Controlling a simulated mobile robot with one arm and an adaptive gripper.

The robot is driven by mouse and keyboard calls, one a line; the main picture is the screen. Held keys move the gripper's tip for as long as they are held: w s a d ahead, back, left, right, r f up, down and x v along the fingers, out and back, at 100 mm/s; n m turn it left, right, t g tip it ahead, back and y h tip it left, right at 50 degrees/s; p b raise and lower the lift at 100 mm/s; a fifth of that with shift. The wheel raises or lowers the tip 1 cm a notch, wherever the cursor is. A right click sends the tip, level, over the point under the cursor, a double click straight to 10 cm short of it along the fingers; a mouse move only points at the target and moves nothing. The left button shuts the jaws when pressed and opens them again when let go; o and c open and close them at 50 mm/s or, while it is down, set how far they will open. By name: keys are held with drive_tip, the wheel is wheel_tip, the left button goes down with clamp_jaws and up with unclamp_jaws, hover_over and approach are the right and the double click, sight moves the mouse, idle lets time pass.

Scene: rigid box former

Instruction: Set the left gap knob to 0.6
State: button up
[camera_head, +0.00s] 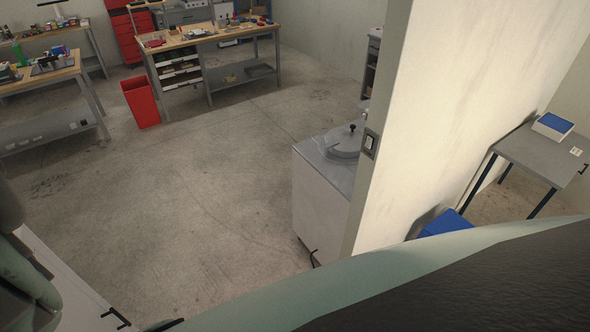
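No left gap knob can be made out in the head view, and no scale or number is readable. The box former cannot be picked out with certainty. My gripper is not in view. A large pale green curved body with a dark top fills the lower right, very close to the camera; I cannot tell whether it is mine. Grey-green rounded parts at the lower left edge look like my arm links. A white surface with a black handle (116,318) lies beside them.
A white cabinet (318,200) with a round grey lid (343,143) stands against a wall end (385,190) bearing a switch (371,143). A grey table (540,155) is at right. Workbenches (205,38) and a red bin (141,103) stand behind. The middle floor is clear.

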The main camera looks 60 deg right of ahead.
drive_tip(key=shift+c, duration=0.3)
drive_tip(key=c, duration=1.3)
